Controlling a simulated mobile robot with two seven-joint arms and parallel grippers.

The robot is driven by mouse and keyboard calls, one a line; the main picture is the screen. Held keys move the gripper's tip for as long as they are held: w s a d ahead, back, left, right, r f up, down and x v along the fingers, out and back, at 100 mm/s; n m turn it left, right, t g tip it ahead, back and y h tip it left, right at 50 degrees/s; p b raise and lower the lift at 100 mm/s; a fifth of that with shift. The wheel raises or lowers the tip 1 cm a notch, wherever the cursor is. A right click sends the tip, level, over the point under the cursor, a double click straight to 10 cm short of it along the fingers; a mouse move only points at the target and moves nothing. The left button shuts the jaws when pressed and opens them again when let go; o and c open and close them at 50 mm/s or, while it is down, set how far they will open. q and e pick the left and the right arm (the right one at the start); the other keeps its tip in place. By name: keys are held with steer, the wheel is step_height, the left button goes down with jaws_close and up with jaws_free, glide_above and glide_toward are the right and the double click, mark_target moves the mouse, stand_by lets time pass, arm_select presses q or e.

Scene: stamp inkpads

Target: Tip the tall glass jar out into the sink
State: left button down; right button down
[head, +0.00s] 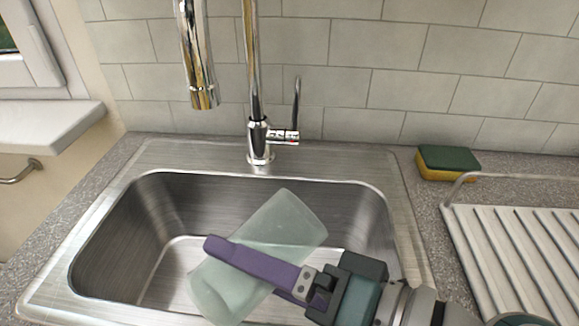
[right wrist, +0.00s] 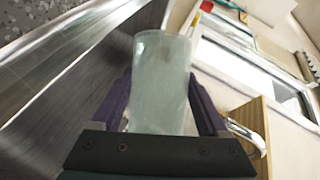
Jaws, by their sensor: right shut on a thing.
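The tall glass jar (head: 290,222) is pale, frosted and greenish, and it is tilted over the sink (head: 115,243) in the head view. One end points to the upper right and the other to the lower left. My right gripper (head: 255,268) has its purple fingers shut around the middle of the jar. In the right wrist view, the jar (right wrist: 162,85) stands between the two fingers. I see no contents coming out, and I cannot tell whether anything is inside. My left gripper is not in view.
A chrome faucet (head: 259,135) stands behind the sink, its spout (head: 199,70) hanging at the upper left. A green and yellow sponge (head: 447,162) lies on the counter to the right. A ribbed drying rack (head: 515,250) is at the right edge.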

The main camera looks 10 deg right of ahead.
steer(key=shift+f, duration=0.15)
steer(key=shift+w+d+f+m+y+b, duration=0.1)
steer(key=shift+d+f+m+y+b, duration=0.15)
steer(key=shift+f+m+b, duration=0.3)
steer(key=shift+w+d+f+m+y+b, duration=0.25)
steer(key=shift+d+f+b, duration=0.1)
steer(key=shift+b, duration=0.35)
steer(key=shift+r, duration=0.25)
steer(key=shift+m, duration=0.3)
steer(key=shift+d+r+m+y, duration=0.15)
steer(key=shift+r+m+y, duration=0.15)
steer(key=shift+r+m, duration=0.1)
steer(key=shift+w+d+f+m+y+b, duration=0.2)
steer(key=shift+m+y+b, duration=0.3)
steer(key=shift+b, duration=0.5)
steer(key=shift+s+a, duration=0.1)
